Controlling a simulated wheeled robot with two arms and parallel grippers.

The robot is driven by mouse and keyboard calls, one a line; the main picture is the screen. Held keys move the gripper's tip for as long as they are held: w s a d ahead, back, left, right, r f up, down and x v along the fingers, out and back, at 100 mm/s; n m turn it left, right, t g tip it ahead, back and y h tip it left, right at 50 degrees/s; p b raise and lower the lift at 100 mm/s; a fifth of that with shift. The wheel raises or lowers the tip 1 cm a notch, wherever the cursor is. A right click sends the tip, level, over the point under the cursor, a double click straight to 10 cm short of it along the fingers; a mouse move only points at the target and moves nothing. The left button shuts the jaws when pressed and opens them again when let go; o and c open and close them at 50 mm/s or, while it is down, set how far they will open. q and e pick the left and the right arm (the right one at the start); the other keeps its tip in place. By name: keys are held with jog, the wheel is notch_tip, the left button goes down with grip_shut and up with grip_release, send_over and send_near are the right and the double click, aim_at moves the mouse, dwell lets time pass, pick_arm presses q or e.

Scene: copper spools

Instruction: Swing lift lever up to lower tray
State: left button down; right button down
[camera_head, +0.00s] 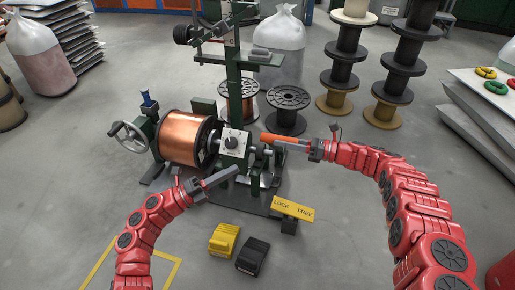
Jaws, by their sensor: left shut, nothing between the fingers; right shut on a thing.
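My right gripper (302,144) is shut on an orange lever grip (274,137), to the right of the winding machine's hub. The lever lies nearly level, pointing left toward the machine (232,142). My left gripper (233,172) is shut and empty, just in front of the machine below the hub. A large copper spool (180,138) sits on the machine's shaft at the left. I cannot clearly make out a tray under the spool. A yellow plate (292,208) reading LOCK and FREE is at the machine's front right.
A yellow pedal (224,240) and a black pedal (252,255) lie on the floor in front. A black empty spool (288,108) and stacked spools (341,70) stand behind.

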pick_arm(q)
notch_tip(320, 180, down, 3)
jog(key=w+a+y, duration=0.1)
jog(key=w+a, duration=0.1)
pick_arm(e)
jog(key=shift+s+a+f, duration=0.1)
pick_arm(q)
send_near(269, 142)
jog(key=s+d, duration=0.2)
jog(key=d, duration=0.2)
jog(key=shift+n+t, duration=0.4)
jog(key=shift+w+d+r, duration=0.15)
jog(key=shift+w+d, duration=0.05)
jog(key=shift+w, duration=0.5)
jog(key=shift+w+d+r, duration=0.2)
jog(key=shift+w+d, duration=0.05)
jog(key=shift+w, duration=0.45)
jog(key=shift+w+d+r, duration=0.15)
jog(key=shift+w+d, duration=0.05)
jog(key=shift+w, duration=0.5)
